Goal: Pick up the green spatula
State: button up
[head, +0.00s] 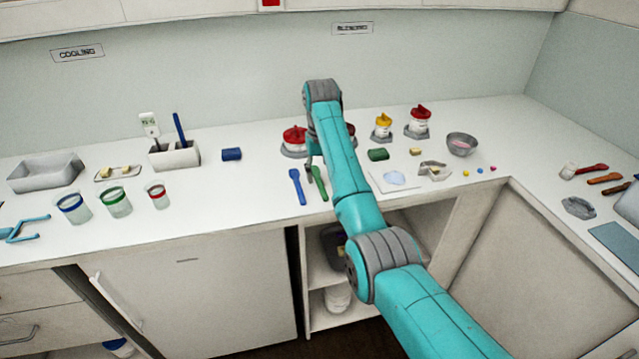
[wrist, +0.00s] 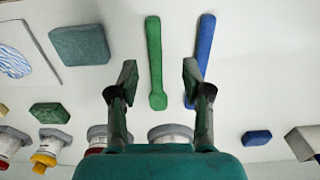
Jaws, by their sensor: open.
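The green spatula (head: 318,182) lies flat on the white counter, just right of the blue spatula (head: 297,187) in the head view. My gripper (head: 309,163) is over the counter at the spatulas and holds nothing. I cannot tell the exact height of the fingertips above the counter.
Red-lidded jars (head: 295,138) stand behind the spatulas, partly hidden by my arm. A green block (head: 378,155) and a white sheet (head: 391,182) lie to the right. A blue block (head: 231,154) lies to the left.

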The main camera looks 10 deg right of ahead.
aim_at(323, 190)
jog(key=f, duration=0.5)
jog(key=shift+s+d, duration=0.15)
jog(key=shift+d, duration=0.2)
grip_shut()
